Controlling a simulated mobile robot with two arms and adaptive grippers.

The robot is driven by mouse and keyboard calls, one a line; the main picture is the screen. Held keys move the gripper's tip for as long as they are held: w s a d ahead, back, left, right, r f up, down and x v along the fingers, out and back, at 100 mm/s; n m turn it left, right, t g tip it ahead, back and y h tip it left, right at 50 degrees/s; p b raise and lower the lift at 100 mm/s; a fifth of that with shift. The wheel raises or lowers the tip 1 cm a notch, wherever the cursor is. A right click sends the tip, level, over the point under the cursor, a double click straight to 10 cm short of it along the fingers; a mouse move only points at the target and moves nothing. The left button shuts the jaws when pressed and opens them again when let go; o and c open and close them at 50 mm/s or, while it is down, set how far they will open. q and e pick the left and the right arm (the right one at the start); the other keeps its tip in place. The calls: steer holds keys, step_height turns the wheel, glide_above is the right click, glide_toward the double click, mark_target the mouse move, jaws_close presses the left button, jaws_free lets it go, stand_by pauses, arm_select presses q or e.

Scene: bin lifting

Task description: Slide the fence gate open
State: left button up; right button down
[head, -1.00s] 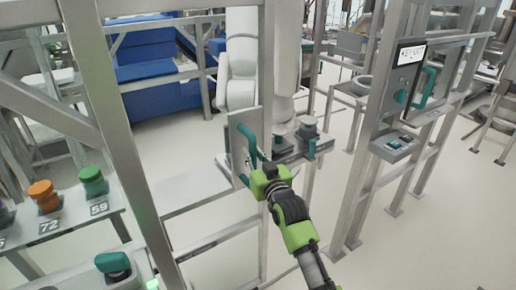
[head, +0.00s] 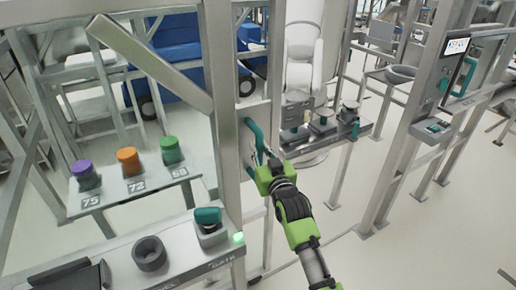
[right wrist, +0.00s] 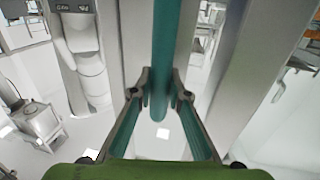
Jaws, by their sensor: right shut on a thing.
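The gate's teal handle (head: 254,136) is a vertical bar on a grey metal plate (head: 243,118), just right of a thick fence post (head: 226,130). My right gripper (head: 266,163), green and black, is shut on the handle's lower part. In the right wrist view the teal handle (right wrist: 163,45) runs down between the two fingertips (right wrist: 162,88). The gate's upright (head: 275,80) stands just right of the handle. An open gap lies between it and the post with the lit panel. My left gripper is not in view.
At the left, a metal table (head: 150,183) carries purple, orange and green knobs. A nearer console (head: 120,285) has a teal knob and a green light.

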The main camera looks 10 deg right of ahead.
steer(key=c, duration=1.9)
jaws_free()
steer(key=shift+w+d, duration=0.1)
steer(key=shift+d, duration=0.05)
steer(key=s, duration=0.4)
steer(key=s+d, duration=0.1)
steer(key=s, duration=0.7)
steer(key=shift+d, duration=0.4)
steer(key=shift+w, duration=0.1)
